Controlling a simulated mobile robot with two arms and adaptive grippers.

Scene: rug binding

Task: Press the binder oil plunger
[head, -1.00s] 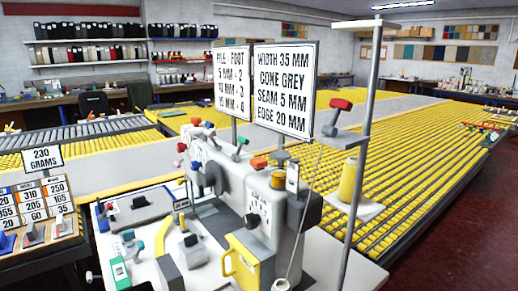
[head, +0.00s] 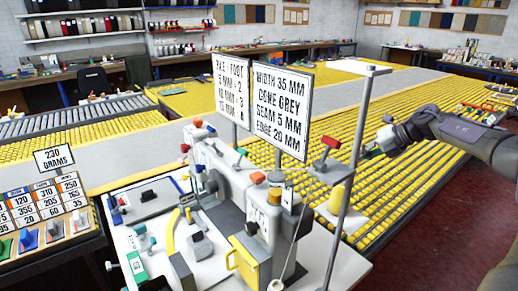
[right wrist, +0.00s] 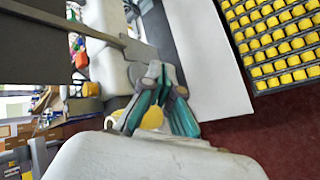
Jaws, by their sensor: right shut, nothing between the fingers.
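The grey-white binding machine (head: 230,190) stands on a white table in the middle of the head view. My right gripper (head: 373,150) is out to the right of the machine and the thread-stand pole, apart from both. The right wrist view shows its teal-padded fingers (right wrist: 158,76) closed together and empty, with a yellow round thing (right wrist: 152,118) behind them. My left gripper is not in view.
A tall pole (head: 350,180) with a red-handled lever (head: 328,150) and a yellow cone (head: 336,198) stands between the machine and my right gripper. Two sign boards (head: 280,110) rise behind the machine. Yellow roller tables (head: 420,170) spread behind and right.

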